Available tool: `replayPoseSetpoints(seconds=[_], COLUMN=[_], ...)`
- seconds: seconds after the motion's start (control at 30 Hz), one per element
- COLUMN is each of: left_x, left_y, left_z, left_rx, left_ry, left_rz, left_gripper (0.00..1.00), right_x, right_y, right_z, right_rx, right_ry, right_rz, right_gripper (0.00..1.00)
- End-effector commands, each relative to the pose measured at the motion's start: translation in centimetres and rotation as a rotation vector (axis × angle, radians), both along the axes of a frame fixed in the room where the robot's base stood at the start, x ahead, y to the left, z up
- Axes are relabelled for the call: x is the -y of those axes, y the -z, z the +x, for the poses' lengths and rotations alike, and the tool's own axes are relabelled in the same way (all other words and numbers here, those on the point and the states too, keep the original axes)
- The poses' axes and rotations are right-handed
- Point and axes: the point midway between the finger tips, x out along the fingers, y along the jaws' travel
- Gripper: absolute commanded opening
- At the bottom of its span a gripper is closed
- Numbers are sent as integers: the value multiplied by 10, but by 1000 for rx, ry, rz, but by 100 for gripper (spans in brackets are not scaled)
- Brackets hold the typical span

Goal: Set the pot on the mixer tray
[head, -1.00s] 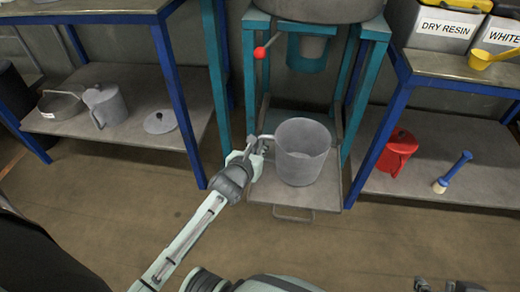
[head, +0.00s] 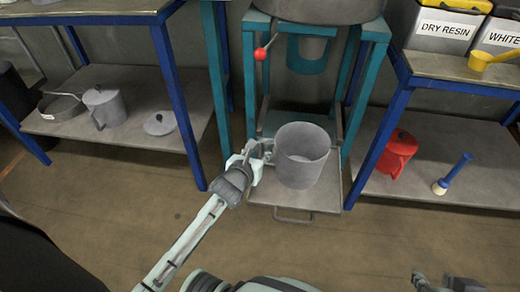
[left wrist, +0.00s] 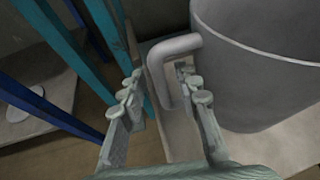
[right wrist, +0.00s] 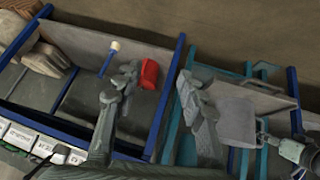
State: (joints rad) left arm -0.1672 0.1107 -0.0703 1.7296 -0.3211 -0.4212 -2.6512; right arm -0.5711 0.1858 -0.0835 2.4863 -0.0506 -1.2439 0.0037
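The grey pot (head: 302,162) stands upright on the mixer tray (head: 330,196), which juts out under the teal mixer frame. In the left wrist view the pot (left wrist: 262,75) fills the right side. My left gripper (head: 257,150) is at the pot's handle, on the pot's left side. In the left wrist view its fingers (left wrist: 163,95) are open, with the handle (left wrist: 160,75) between them and a visible gap beside each finger. My right gripper (right wrist: 155,85) is open and empty. In the head view it shows at the bottom right edge (head: 447,284), far from the pot.
The mixer's red-knobbed lever (head: 261,54) is above and left of the pot. The left shelf holds a pan (head: 60,107), a jug (head: 104,106) and a lid (head: 159,123). The right shelf holds a red container (head: 398,152) and a blue brush (head: 454,173). Floor ahead is clear.

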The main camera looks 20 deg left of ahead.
Motion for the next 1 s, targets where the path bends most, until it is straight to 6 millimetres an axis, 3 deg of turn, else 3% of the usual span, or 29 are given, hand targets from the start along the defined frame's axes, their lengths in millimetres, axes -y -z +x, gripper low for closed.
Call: replayPoseSetpoints(seconds=[0.17,0.57,0.73,1.0], left_x=[1,8,10,8], left_y=[-7,-39,-47,-50], left_z=[-8,-84,-103,-112], left_rx=[0,-1,-1,-5], left_ry=[0,2,0,-24], left_rz=[1,1,0,-34], left_gripper=[32,32,32,32], right_x=[8,52,54,54], right_y=[2,19,26,28], right_z=[-8,-68,-70,-69], right_rx=[-44,-323,-342,-344], right_ry=[18,119,123,123], right_rz=[-15,-101,-102,-102], right_gripper=[40,40,40,40])
